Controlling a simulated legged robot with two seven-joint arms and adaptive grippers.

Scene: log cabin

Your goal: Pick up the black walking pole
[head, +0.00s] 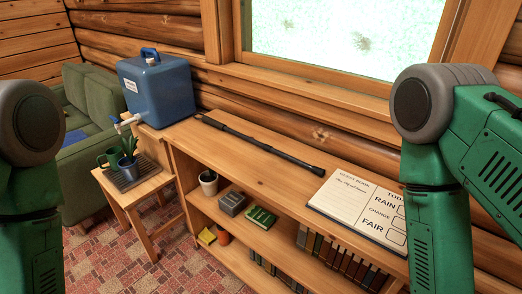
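The black walking pole (262,145) lies on the wooden top of a low bookshelf (232,158), below the window. It runs slantwise from the back left to the middle of the shelf top, with nothing on it. My green arms show at the left and right edges of the head view, bent downward. Neither of my grippers is in the picture, so whether they are open or shut is hidden.
A small table (150,188) holds a mug and a potted plant on a tray. A green sofa (88,92) is behind.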

